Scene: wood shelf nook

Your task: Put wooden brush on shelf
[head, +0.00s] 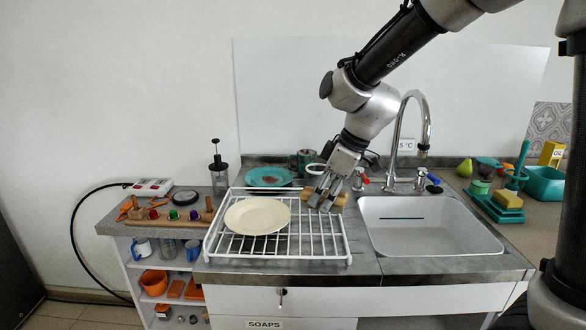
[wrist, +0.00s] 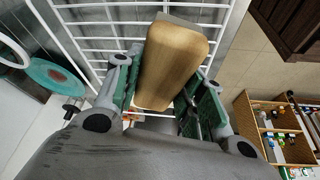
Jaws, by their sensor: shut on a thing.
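My gripper (head: 323,198) is shut on the wooden brush (head: 338,198), above the right part of the white dish rack. In the wrist view the brush (wrist: 172,62) is a light brown rounded block between the two green-padded fingers; its bristles are not clearly visible. A wooden shelf (wrist: 262,128) with several small items shows at the lower right of the wrist view. In the head view, an open white shelf unit (head: 130,270) stands under the left counter, holding mugs and orange containers. I cannot tell which shelf the task means.
The white wire dish rack (head: 349,258) holds a cream plate (head: 257,216). A teal plate (head: 269,177) lies behind it. The sink (head: 430,230) and tall faucet (head: 426,125) are to the right. A wooden peg toy (head: 165,220) and French press (head: 218,170) stand left.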

